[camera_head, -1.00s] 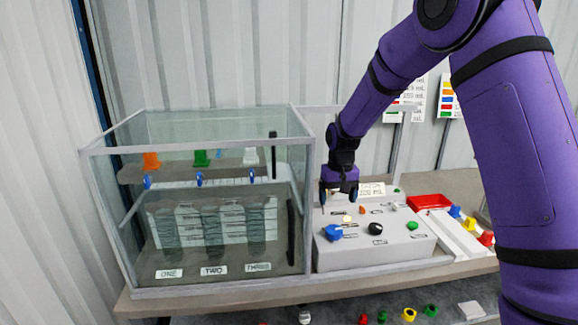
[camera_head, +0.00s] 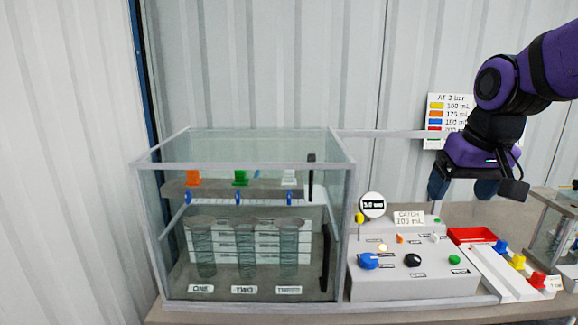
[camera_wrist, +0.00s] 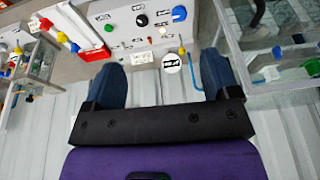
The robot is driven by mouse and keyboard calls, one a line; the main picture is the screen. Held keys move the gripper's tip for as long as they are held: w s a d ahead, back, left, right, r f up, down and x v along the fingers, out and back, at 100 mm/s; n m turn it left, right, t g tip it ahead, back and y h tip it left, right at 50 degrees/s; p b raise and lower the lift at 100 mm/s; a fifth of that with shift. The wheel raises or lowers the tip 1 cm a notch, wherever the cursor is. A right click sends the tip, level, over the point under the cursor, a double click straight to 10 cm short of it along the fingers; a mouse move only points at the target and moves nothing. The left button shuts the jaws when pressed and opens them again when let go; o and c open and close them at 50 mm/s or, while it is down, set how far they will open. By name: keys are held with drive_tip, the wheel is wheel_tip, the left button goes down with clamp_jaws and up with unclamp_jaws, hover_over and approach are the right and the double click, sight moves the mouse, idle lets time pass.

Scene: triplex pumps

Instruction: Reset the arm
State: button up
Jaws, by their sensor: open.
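My purple arm reaches in from the right in the head view. My gripper (camera_head: 463,190) hangs at the right, above and behind the red tray, its blue-grey fingertips apart. In the wrist view my gripper (camera_wrist: 163,78) shows two fingers spread wide with nothing between them. The grey control panel (camera_head: 415,287) stands below and left of the gripper, apart from it. It carries a blue knob (camera_head: 369,261), a black knob (camera_head: 412,260) and a green button (camera_head: 454,259). A round gauge (camera_head: 372,205) and a "CATCH" sign (camera_head: 409,218) stand at its back.
A glass tank (camera_head: 250,150) with several coiled columns stands left of the panel. A red tray (camera_head: 472,235) and a white rack (camera_head: 508,272) with coloured pieces are right of the panel. A colour chart (camera_head: 436,138) hangs behind the gripper. Another glass case (camera_head: 560,235) is at the far right.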

drive_tip(key=s+d+t, duration=0.1)
drive_tip(key=s, duration=1.3)
drive_tip(key=shift+s+d+r+t, duration=0.25)
drive_tip(key=shift+s+r+t, duration=0.1)
drive_tip(key=shift+s+t, duration=0.05)
idle(0.9)
